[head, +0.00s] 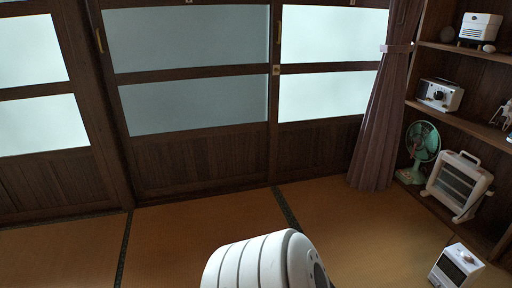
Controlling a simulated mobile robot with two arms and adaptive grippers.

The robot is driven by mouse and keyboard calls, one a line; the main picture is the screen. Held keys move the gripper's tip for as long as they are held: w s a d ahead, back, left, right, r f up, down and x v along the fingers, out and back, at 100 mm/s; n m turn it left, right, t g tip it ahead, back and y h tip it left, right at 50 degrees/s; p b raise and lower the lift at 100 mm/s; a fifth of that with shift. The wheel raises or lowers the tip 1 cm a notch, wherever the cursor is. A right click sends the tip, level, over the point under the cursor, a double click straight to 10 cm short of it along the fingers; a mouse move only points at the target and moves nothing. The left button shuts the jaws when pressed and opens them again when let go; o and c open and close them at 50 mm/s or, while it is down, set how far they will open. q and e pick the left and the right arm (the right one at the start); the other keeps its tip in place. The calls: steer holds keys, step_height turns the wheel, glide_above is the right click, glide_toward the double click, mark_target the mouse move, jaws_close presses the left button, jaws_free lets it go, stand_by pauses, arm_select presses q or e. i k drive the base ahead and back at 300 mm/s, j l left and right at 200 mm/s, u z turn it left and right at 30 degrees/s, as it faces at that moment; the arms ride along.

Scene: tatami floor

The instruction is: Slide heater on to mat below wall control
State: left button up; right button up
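A white ribbed rounded unit (252,264), which looks like a finned heater, stands at the bottom centre of the head view. Its lower part is cut off by the picture edge, and its end with a dark panel faces right. Another white heater (458,186) with a barred front stands at the bottom of the shelf on the right. I cannot tell from this view which one the task means. No mat or wall control can be made out. Neither of my grippers is in view.
A small white box-shaped device (456,267) with a dark front sits on the tatami (345,225) at the lower right. A green fan (421,143) stands left of the shelf heater. Sliding doors (190,100) and a curtain (384,110) bound the back. Open tatami lies before the doors.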

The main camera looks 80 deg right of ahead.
mark_target(453, 270)
steer(key=z, duration=4.4)
steer(key=i+j, duration=0.15)
steer(key=j, duration=0.15)
